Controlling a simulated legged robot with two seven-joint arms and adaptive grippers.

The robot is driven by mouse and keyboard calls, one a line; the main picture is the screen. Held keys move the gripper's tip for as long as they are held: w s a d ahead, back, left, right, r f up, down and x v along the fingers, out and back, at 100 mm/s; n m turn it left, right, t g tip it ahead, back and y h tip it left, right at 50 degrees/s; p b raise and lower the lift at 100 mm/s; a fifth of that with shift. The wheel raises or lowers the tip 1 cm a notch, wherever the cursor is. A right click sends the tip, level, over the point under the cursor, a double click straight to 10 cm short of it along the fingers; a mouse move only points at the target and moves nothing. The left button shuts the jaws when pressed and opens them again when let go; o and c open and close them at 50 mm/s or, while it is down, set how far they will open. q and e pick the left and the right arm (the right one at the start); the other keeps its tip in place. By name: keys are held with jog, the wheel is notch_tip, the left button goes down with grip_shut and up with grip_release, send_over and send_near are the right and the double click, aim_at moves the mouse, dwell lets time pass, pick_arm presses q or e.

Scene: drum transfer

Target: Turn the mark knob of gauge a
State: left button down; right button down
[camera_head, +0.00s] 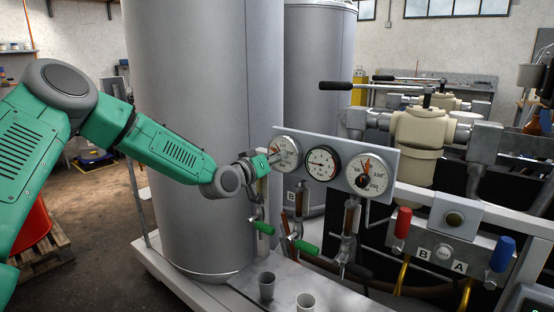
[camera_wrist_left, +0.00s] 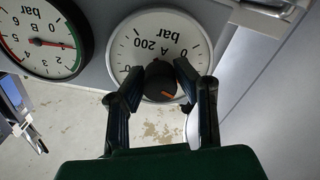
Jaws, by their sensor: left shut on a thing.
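Gauge a is the round white dial at the left end of the grey panel (camera_head: 337,150) in the head view, partly covered by my left gripper (camera_head: 274,159). The two dark fingers of my left gripper (camera_wrist_left: 159,74) are shut on the knob, one on each side. My right gripper is in neither view.
Gauge B (camera_head: 322,163) is beside gauge a, and a third gauge (camera_head: 368,175) with a black knob is farther right. Green-handled valves (camera_head: 307,247) hang below. A large grey drum (camera_head: 205,90) stands behind my arm.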

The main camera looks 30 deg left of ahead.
pick_arm(q)
jog(key=c, duration=1.3)
grip_release()
jog(key=shift+w+a+r, duration=0.1)
jog(key=shift+a+r, duration=0.05)
jog(key=shift+r, duration=0.15)
jog(key=shift+o, duration=0.2)
jog(key=shift+a+f, duration=0.1)
jog(key=shift+f, duration=0.15)
jog(key=s+a, duration=0.1)
jog(key=s, duration=1.1)
jog(key=shift+w+f, duration=0.1)
